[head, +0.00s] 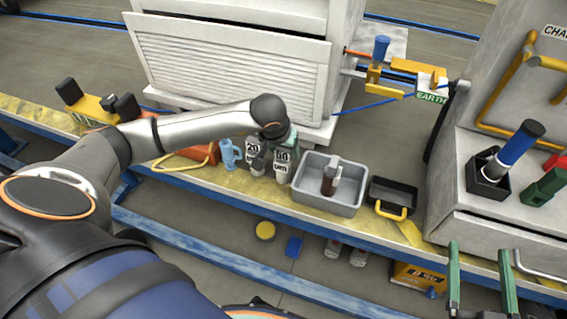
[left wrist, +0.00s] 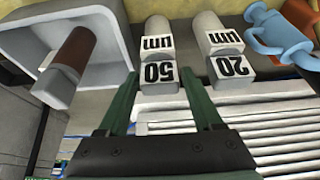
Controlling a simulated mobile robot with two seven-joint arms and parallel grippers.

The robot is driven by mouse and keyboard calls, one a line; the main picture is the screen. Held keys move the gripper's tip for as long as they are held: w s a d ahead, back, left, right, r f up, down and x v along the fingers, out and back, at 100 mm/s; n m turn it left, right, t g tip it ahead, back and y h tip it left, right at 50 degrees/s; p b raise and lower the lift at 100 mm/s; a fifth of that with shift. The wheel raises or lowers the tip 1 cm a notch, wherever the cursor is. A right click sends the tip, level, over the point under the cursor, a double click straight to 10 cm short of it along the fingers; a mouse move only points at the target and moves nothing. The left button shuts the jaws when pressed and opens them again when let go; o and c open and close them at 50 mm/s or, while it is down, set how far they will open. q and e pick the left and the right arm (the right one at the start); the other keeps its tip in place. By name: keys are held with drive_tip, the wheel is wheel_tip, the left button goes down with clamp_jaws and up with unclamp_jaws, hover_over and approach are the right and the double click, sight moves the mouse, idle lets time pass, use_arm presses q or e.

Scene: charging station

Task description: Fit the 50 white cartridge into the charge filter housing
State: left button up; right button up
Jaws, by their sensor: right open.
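The white cartridge marked 50 (head: 281,170) stands upright on the bench ledge, beside the cartridge marked 20 (head: 253,163). My left gripper (head: 276,145) is over the 50 cartridge. In the left wrist view its green fingers (left wrist: 161,80) are open, with the end of the 50 cartridge (left wrist: 157,50) between and just past their tips; contact is not visible. The 20 cartridge (left wrist: 226,45) stands to its right there. My right gripper (head: 480,275) is open and empty at the lower right. I cannot identify the charge filter housing with certainty; a sign reading "CHA" is cut off at upper right.
A grey tray (head: 347,206) holding a brown-and-grey cylinder (head: 329,180) stands right of the cartridges. A black bin (head: 393,190) with a yellow handle follows. A blue jug (head: 229,155) is left. A grey station with a blue-handled tool (head: 515,145) stands at right.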

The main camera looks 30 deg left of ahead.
use_arm(q)
clamp_jaws()
idle(0.3)
drive_tip(key=shift+r, duration=0.1)
idle(0.4)
